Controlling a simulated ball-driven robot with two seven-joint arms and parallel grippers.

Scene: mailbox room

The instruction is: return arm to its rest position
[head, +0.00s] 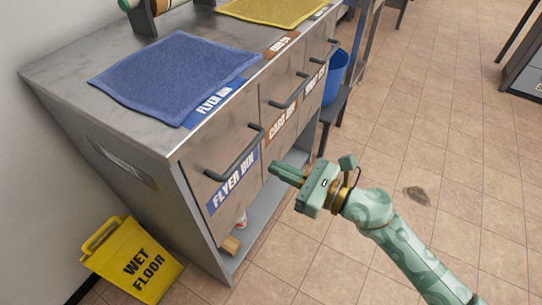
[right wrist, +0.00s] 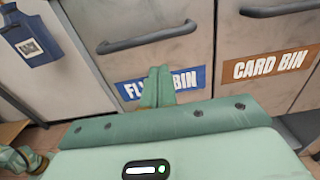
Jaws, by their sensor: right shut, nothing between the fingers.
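My right gripper (head: 275,170) is shut and empty, held out in front of the cabinet's drawers in the head view. Its arm comes in from the lower right. In the right wrist view its closed fingers (right wrist: 157,86) overlap the blue flyer bin label (right wrist: 188,78). The flyer bin drawer (head: 208,160) looks closed, with a dark bar handle (head: 240,155). I cannot tell any exact gap between the fingers and the drawer front. My left gripper does not show in the head view.
The metal cabinet (head: 80,75) carries a blue cloth (head: 175,75) and a yellow cloth (head: 272,8). The card bin drawer (head: 280,108) is beside the flyer drawer. A yellow wet floor sign (head: 132,262) stands front left. A blue bucket (head: 336,75) is behind. Tiled floor (head: 440,140) is open at right.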

